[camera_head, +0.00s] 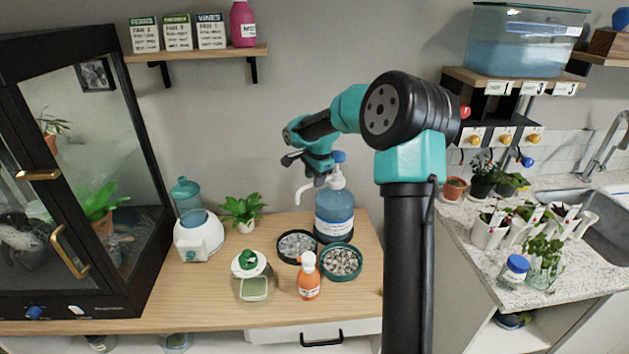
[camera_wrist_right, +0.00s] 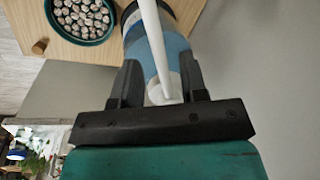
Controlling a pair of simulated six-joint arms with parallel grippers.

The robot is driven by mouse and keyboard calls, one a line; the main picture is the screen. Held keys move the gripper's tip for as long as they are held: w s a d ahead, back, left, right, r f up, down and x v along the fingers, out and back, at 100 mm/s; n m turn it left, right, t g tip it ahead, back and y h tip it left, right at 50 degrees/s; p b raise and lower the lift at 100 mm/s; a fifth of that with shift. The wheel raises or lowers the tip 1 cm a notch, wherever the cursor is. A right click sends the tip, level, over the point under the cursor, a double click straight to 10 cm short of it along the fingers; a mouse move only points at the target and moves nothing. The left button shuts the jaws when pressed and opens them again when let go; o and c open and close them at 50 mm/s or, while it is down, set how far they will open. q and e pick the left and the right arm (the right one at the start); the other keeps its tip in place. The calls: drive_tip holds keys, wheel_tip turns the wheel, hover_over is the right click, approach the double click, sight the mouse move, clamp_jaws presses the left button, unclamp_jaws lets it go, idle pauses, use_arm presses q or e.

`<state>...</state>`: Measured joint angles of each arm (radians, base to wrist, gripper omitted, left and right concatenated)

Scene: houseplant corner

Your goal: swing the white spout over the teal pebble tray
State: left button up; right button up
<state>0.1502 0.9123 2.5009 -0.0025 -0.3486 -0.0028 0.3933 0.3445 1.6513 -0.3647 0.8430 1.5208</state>
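The white spout (camera_head: 304,190) tops a blue water bottle (camera_head: 335,213) and points left in the head view, its tip on the side of the dark-rimmed pebble tray (camera_head: 283,255). The teal pebble tray (camera_head: 342,277) is in front of the bottle, right of the dark one. My right gripper (camera_head: 297,158) is above and beside the spout. In the right wrist view my right gripper (camera_wrist_right: 160,72) is open, its fingers either side of the white spout (camera_wrist_right: 152,40), with gaps showing. A teal-rimmed tray (camera_wrist_right: 76,37) shows upper left there. My left gripper is in neither view.
An orange bottle (camera_head: 308,283) stands before the trays, with a green-topped jar (camera_head: 252,280) to its left. A plant (camera_head: 242,210) and white humidifier (camera_head: 199,240) stand farther left. My right arm hides part of the table's right side.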

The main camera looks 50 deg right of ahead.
drive_tip(key=shift+w+f, duration=0.15)
drive_tip(key=shift+f, duration=0.55)
drive_tip(key=shift+c, duration=0.5)
clamp_jaws()
